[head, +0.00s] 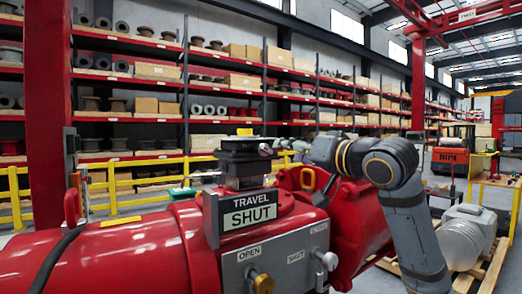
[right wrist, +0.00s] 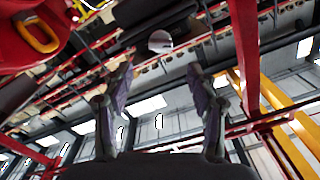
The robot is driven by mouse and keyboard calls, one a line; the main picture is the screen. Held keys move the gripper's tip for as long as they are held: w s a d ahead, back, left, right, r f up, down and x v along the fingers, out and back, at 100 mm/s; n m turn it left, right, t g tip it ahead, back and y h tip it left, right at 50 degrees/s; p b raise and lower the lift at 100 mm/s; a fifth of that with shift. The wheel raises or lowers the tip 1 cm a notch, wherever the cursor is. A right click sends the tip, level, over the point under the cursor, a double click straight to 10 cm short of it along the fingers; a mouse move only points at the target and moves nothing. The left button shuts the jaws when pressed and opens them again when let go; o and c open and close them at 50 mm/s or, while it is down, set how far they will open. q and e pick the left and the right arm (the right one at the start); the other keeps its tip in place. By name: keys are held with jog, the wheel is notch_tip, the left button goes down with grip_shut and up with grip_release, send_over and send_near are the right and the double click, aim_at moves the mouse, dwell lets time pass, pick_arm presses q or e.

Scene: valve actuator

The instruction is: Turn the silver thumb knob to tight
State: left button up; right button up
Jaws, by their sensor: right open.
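A small silver round knob (right wrist: 160,41) shows in the right wrist view, against a dark housing and ahead of my fingertips. In the head view a small pale knob (head: 265,147) shows at the right side of the black top housing (head: 245,160), partly hidden by my gripper. My right gripper (right wrist: 160,82) is open, its two fingers apart and nothing between them. In the head view the right gripper (head: 284,145) points left toward the housing, close to the knob. I cannot tell whether it touches. My left gripper is not in view.
The red actuator (head: 130,250) fills the front left, with a TRAVEL SHUT sign (head: 248,210). A grey panel (head: 290,255) carries a brass knob (head: 262,283) near OPEN and a silver knob (head: 327,261) near SHUT. Shelves and yellow railings stand behind.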

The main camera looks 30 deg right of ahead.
aim_at(269, 149)
jog(key=w+p, duration=0.2)
jog(key=w, duration=0.1)
jog(key=w+a+p, duration=0.1)
jog(key=w+p, duration=0.1)
jog(key=w, duration=0.1)
jog(key=w+p, duration=0.2)
jog(key=w, duration=0.1)
jog(key=shift+w+a+r, duration=0.1)
jog(key=shift+w+a, duration=0.1)
jog(key=shift+w, duration=0.25)
jog(key=shift+s, duration=0.1)
jog(key=shift+c, duration=0.8)
jog(key=c, duration=1)
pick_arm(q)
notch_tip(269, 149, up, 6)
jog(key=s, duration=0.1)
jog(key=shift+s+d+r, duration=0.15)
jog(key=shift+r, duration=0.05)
